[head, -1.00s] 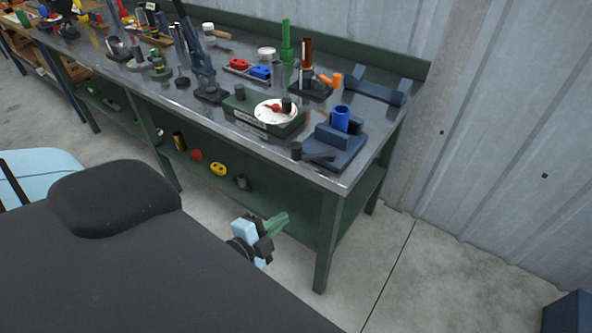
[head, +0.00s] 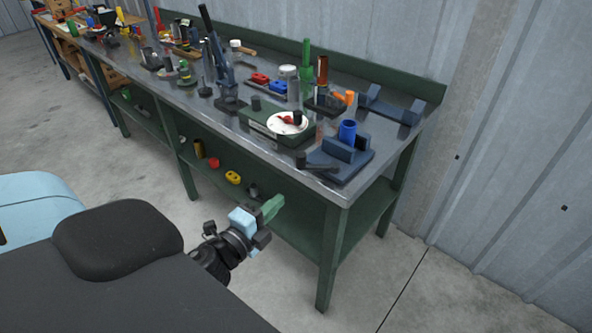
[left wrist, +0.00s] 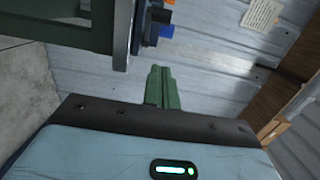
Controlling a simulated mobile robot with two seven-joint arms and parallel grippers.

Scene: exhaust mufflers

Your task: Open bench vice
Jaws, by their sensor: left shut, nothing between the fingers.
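The bench vice (head: 342,158) is dark blue and sits at the near right corner of the metal bench top. A blue cylinder (head: 347,131) stands upright in it, and a dark handle sticks out at its left. In the left wrist view the blue cylinder (left wrist: 165,31) shows beside the bench edge. My left gripper (head: 272,207) has green fingers, shut and empty. It is in front of the bench, below the top, left of the vice and apart from it. The green fingers also show in the left wrist view (left wrist: 161,88). My right gripper is not in view.
The green workbench (head: 340,194) has a lower shelf with several small coloured parts. A scale-like box with a white dial (head: 289,122) stands left of the vice. A corrugated metal wall (head: 510,130) is behind. The floor in front is clear.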

